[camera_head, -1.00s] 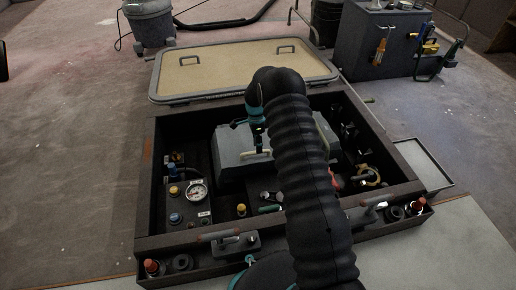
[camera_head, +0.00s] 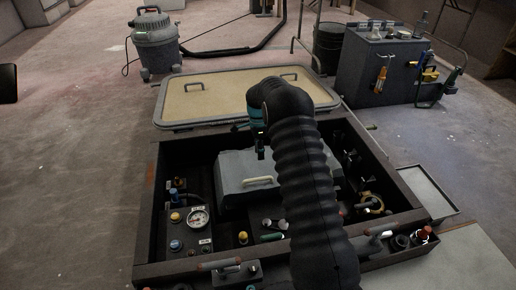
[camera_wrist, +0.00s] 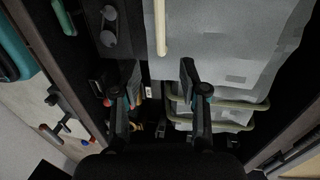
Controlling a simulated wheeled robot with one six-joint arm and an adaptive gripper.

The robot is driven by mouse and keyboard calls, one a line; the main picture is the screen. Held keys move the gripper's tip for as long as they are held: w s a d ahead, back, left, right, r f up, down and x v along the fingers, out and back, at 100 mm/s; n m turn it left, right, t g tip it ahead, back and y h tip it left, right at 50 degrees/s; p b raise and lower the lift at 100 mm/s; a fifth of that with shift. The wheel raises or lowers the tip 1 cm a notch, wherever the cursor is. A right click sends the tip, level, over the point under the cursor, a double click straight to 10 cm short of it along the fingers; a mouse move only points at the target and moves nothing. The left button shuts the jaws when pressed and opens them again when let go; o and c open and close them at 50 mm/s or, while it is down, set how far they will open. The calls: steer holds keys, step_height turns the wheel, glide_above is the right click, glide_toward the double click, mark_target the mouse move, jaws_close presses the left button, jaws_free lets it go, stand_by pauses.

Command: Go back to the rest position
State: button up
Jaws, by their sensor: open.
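My gripper (camera_head: 259,152) is open and empty, above the open hatch bay (camera_head: 148,215) in the head view. Its two fingers stand apart in the wrist view (camera_wrist: 160,76). Below and behind it sits a grey box (camera_head: 232,172) with a pale handle (camera_head: 258,182) on top. The box (camera_wrist: 225,45) and its handle (camera_wrist: 160,28) also show in the wrist view, with nothing between the fingertips. My dark ribbed arm hides the middle right of the bay.
A pressure gauge (camera_head: 198,217) and coloured caps stand in the bay's left part. The beige hatch lid (camera_head: 235,98) lies behind the bay. A grey vacuum (camera_head: 156,45) stands back left, a tool cabinet (camera_head: 378,75) back right. Floor at left is clear.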

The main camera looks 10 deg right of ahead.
steer(key=s+n, duration=0.7)
steer(key=n, duration=0.2)
steer(key=s+a+r+n+t+p, duration=0.1)
steer(key=s+r+n+t+p, duration=0.6)
steer(key=s+r, duration=2.9)
step_height(320, 180, up, 3)
steer(key=shift+s+a+r+n+t+p, duration=0.1)
steer(key=shift+s+a+n+t+p, duration=0.25)
steer(key=shift+n+p, duration=0.7)
steer(key=shift+d, duration=0.1)
